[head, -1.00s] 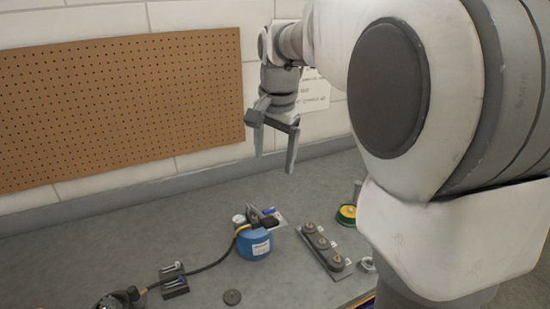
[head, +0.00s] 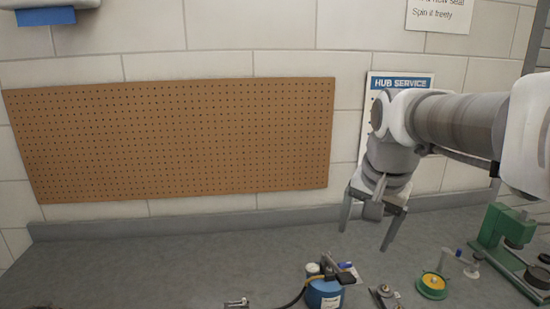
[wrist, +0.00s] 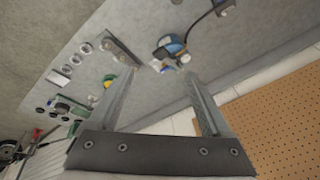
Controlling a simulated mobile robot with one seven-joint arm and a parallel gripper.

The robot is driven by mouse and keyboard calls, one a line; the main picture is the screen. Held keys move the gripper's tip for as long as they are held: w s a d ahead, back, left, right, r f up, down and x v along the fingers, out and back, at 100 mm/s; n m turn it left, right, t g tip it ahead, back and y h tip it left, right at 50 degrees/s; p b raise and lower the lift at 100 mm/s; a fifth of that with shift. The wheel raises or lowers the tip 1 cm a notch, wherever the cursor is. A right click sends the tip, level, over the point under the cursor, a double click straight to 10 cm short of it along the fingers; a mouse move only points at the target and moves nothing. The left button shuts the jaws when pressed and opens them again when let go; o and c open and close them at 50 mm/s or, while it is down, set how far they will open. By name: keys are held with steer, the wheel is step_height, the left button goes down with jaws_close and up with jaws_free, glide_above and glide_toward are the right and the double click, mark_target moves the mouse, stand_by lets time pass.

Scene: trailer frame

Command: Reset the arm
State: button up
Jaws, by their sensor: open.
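My gripper (head: 366,228) is open and empty. In the head view it hangs above the back of the grey bench, right of the pegboard, with its fingers pointing down. In the wrist view the two fingers of my gripper (wrist: 160,95) are spread apart with nothing between them. My arm reaches in from the right side of the head view.
The grey bench (head: 180,255) holds a blue canister (head: 324,293) with a hose, a yellow-green round part (head: 432,285) and a green press (head: 505,240) at right. A pegboard (head: 180,138) and a hub service poster (head: 400,80) are on the wall. The bench's left is mostly clear.

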steer(key=s+a+f+n+t, duration=0.1)
steer(key=s+f+n, duration=0.1)
steer(key=s, duration=0.5)
steer(key=s+a+f+n+t, duration=0.1)
steer(key=s+a+f+n, duration=0.1)
steer(key=s+n, duration=0.3)
steer(key=shift+s+f, duration=0.7)
steer(key=shift+s, duration=0.35)
